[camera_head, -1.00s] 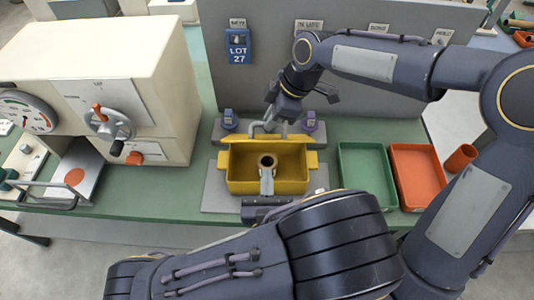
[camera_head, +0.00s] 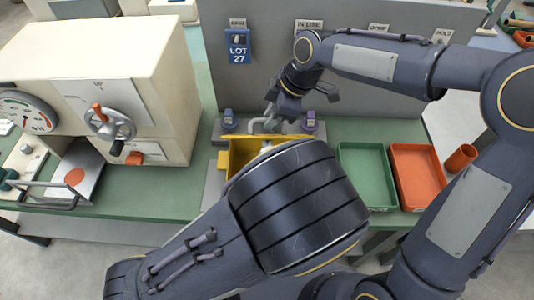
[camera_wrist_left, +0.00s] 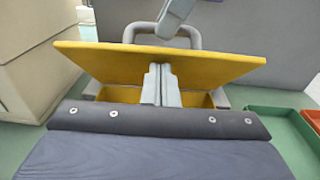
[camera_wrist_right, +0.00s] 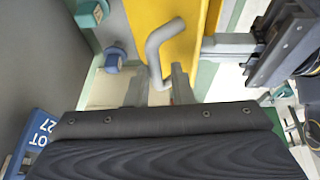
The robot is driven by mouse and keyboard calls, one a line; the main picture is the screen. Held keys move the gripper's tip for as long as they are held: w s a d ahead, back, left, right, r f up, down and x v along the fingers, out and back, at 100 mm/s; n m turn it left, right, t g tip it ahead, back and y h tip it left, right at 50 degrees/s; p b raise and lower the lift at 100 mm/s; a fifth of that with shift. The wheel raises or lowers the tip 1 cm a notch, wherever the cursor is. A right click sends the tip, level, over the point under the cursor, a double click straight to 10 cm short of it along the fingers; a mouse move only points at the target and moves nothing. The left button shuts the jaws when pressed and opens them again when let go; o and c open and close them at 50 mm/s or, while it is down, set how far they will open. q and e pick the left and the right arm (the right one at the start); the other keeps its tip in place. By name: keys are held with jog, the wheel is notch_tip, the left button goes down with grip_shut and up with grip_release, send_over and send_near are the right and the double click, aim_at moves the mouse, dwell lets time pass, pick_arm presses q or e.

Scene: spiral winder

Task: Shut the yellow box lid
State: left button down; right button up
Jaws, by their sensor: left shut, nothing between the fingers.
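The yellow box (camera_head: 241,155) stands on the bench, mostly hidden by my left arm in the head view. Its yellow lid (camera_wrist_left: 90,62) is raised and tilted, with dark gaps between it and the box below. A bent grey handle (camera_wrist_right: 157,50) sits on the lid's outer side. My left gripper (camera_wrist_left: 160,72) is shut and empty, its fingertips at the underside of the lid near the middle; contact is hard to tell. My right gripper (camera_wrist_right: 158,92) is behind the lid with its fingers apart, one end of the handle between or near them.
A green tray (camera_head: 367,148) and an orange tray (camera_head: 417,150) lie right of the box, with an orange cup (camera_head: 460,158) beyond. A cream machine (camera_head: 130,80) stands left. A grey panel (camera_head: 280,60) with a blue LOT 27 tag (camera_head: 238,46) rises behind.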

jog(key=shift+o, duration=1.1)
jog(key=shift+s+f, duration=0.15)
jog(key=shift+s, duration=0.05)
pick_arm(q)
jog(key=shift+w+r, duration=0.3)
jog(key=shift+r, duration=0.05)
pick_arm(e)
jog(key=shift+o, duration=0.6)
jog(key=shift+s, duration=0.1)
